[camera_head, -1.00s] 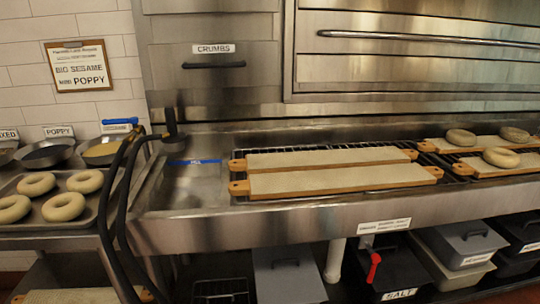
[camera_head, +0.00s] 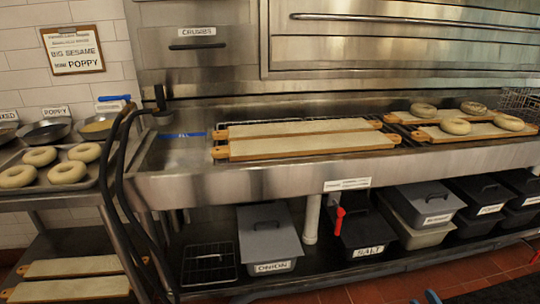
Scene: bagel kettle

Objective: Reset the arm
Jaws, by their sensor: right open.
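Only a small bluish tip of my right gripper (camera_head: 430,298) shows, at the bottom edge right of centre, over the floor. It is open and apart from the steel counter (camera_head: 250,184); nothing shows held in it. The rest of the gripper is cut off by the frame. My left gripper is not in view.
Two bagel boards (camera_head: 310,146) lie on the counter's grate, and more boards with bagels (camera_head: 455,127) lie at its right. A tray of bagels (camera_head: 67,172) stands at the left, beside black hoses (camera_head: 122,185). Lidded bins (camera_head: 270,240) fill the lower shelf.

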